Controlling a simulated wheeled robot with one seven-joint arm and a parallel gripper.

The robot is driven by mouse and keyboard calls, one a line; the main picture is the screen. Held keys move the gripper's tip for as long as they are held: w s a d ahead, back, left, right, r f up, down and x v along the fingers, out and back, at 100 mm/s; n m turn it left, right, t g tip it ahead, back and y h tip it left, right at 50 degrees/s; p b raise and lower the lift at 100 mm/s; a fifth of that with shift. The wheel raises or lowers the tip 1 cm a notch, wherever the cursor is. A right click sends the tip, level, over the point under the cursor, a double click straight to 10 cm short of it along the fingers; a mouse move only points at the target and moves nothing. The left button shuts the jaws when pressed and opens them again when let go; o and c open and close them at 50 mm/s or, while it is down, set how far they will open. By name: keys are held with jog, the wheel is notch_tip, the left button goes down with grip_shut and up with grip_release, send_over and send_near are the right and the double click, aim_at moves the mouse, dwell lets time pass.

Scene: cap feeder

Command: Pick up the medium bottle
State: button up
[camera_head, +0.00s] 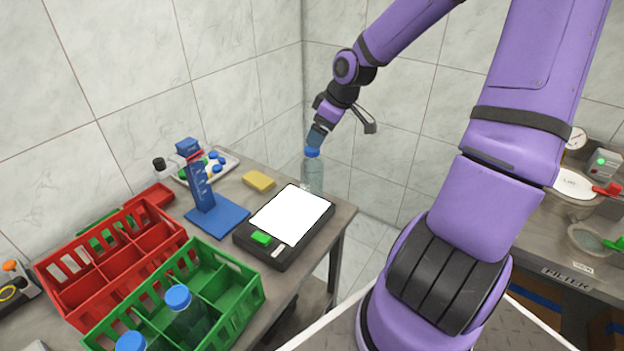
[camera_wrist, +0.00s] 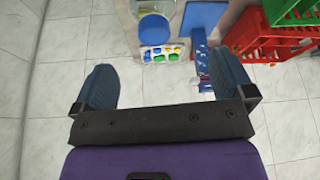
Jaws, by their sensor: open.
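A clear bottle with a blue cap (camera_head: 312,174) stands upright at the table's back right corner, behind the scale. Two more blue-capped bottles stand in the green crate, one at its middle (camera_head: 187,322) and one at the lower edge of the picture (camera_head: 131,343). The pictures do not settle which bottle is the medium one. My gripper (camera_head: 318,135) is just above the back bottle's cap, and its fingers partly overlap there. In the wrist view my gripper (camera_wrist: 163,62) is open with nothing between its fingers. A round blue cap (camera_wrist: 155,28) shows beyond the fingertips.
A black scale with a white plate (camera_head: 290,215) is in front of the back bottle. A yellow sponge (camera_head: 258,181), a blue stand (camera_head: 203,190) and a tray of caps (camera_head: 226,160) are to the left. The red crate (camera_head: 82,292) and green crate (camera_head: 250,292) fill the front left.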

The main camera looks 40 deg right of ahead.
aim_at(310, 156)
jog(key=shift+x, duration=2.7)
jog(key=shift+d+x, duration=0.15)
jog(key=shift+x, duration=0.65)
jog(key=shift+d+x, duration=0.2)
jog(key=shift+x, duration=1.7)
jog(key=shift+s+d, duration=0.1)
jog(key=c, duration=1.7)
jog(key=shift+r, duration=0.1)
